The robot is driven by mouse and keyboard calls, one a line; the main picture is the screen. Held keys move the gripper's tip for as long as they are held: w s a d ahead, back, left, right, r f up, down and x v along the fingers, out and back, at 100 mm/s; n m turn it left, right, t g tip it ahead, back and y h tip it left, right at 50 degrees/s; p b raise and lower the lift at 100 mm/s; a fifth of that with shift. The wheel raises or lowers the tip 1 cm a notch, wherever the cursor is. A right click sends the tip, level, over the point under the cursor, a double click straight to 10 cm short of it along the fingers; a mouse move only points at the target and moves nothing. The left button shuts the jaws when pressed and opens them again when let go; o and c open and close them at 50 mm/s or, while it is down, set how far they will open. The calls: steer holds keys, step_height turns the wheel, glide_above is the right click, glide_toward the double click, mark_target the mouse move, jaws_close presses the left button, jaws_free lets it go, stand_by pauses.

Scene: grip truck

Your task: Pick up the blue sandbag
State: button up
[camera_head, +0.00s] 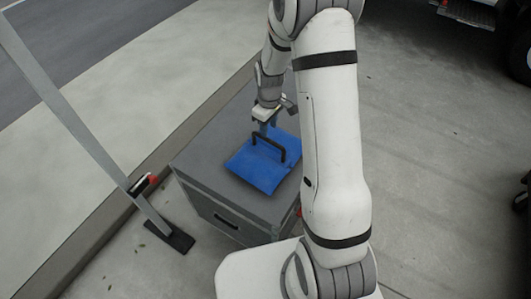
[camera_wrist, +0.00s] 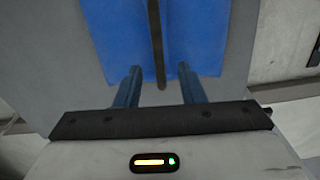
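The blue sandbag (camera_head: 262,165) lies flat on top of a grey case (camera_head: 200,160), with a black handle (camera_head: 268,141) standing up from it. My gripper (camera_head: 265,125) is above the far edge of the sandbag, close to the handle. In the wrist view the two fingers of my gripper (camera_wrist: 160,85) are apart, and the black handle (camera_wrist: 155,40) runs between them in the picture. The blue sandbag (camera_wrist: 115,40) fills the area behind the fingers. I cannot tell whether the fingers touch the handle. My arm covers the area right of the sandbag.
The grey case stands on concrete paving beside a kerb (camera_head: 100,225). A slanted metal post with a dark foot (camera_head: 170,236) stands left of the case. Part of a vehicle with a wheel (camera_head: 520,55) is at the upper right. The paving right of my arm is mostly clear.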

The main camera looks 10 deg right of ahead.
mark_target(268, 139)
steer(key=f, duration=0.5)
steer(key=f+p, duration=0.1)
steer(key=f, duration=0.2)
steer(key=shift+w+f, duration=0.25)
jaws_close()
stand_by(1.1)
steer(key=shift+w+r, duration=0.1)
steer(key=shift+r, duration=0.05)
